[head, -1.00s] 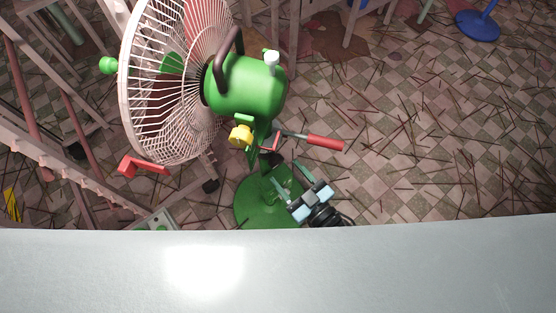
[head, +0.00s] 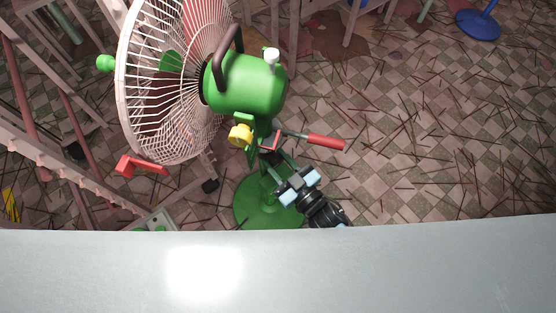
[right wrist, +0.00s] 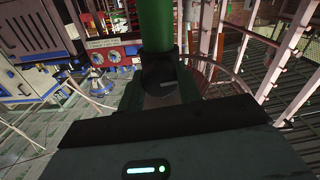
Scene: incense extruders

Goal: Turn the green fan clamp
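The fan's green motor housing (head: 246,84) stands above its round green base (head: 258,207) in the head view. A yellow knob (head: 241,134) and a red-handled lever (head: 325,142) sit below the housing. My right gripper (head: 277,161) reaches up from the lower right to the fan's stem. In the right wrist view, the green pole (right wrist: 157,25) rises ahead, with a dark round part (right wrist: 159,77), possibly the clamp, at its foot. My gripper's fingers (right wrist: 160,88) stand apart on either side of this part; contact cannot be told. My left gripper is not in view.
The white fan cage (head: 150,75) and a red bracket (head: 141,165) are to the left. A pale wide surface (head: 400,265) fills the bottom of the head view. The tiled floor to the right is strewn with thin sticks. A blue stand (head: 478,25) is far right.

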